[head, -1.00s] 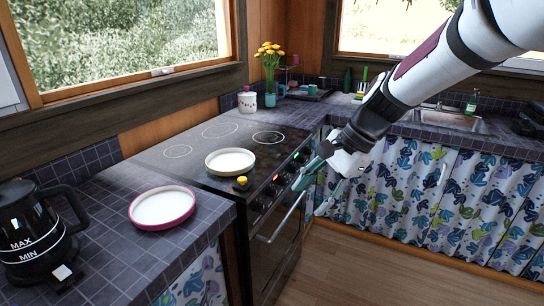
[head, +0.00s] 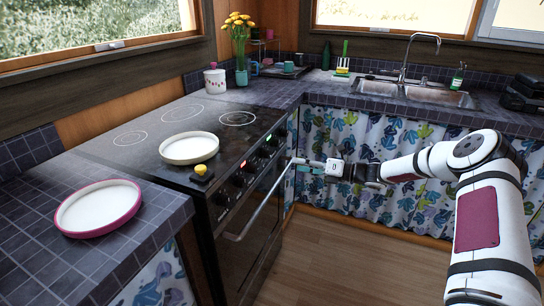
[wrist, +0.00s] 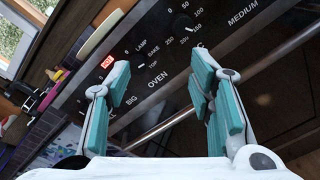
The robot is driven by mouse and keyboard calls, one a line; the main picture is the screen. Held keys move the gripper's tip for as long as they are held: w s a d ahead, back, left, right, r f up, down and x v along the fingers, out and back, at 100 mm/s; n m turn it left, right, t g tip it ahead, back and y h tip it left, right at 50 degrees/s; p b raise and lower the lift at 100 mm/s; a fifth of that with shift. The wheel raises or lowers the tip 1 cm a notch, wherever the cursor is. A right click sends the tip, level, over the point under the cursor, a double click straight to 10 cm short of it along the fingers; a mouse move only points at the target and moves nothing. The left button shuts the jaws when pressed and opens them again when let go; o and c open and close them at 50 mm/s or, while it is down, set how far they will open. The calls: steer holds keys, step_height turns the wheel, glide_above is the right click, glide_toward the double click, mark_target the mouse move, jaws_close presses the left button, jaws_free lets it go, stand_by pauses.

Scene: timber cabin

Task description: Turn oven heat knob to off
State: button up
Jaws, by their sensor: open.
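The oven (head: 235,235) stands left of my gripper, with a row of dark knobs (head: 238,180) along its front panel. In the wrist view, the oven panel (wrist: 125,95) carries the words LAMP, BAKE, TOP, BIG, OVEN and MEDIUM. The heat dial (wrist: 184,24) has numbers such as 50, 100 and 200 around it, with a white mark by the lower right; the exact setting is hard to read. My gripper (head: 298,163) is open, with its teal-padded fingers toward the panel. In the wrist view, my gripper (wrist: 160,72) has nothing between its fingers, and the dial lies beyond them.
The oven's long handle bar (head: 262,205) runs just below the knobs, close to my gripper. A white plate (head: 189,148) and a small yellow-topped object (head: 201,171) sit on the stove top. A pink-rimmed plate (head: 98,207) rests on the left counter. The wooden floor (head: 335,260) is clear.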

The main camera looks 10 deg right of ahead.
mark_target(270, 154)
steer(key=w+a, duration=0.2)
steer(key=w, duration=0.1)
steer(key=w+a+f+m+t+b, duration=0.1)
steer(key=w+a, duration=0.2)
steer(key=w, duration=0.1)
steer(key=w+a+m, duration=0.1)
steer(key=w+a, duration=0.2)
steer(key=shift+w+f+b, duration=0.3)
steer(key=shift+f, duration=0.1)
steer(key=shift+c, duration=0.6)
jaws_close()
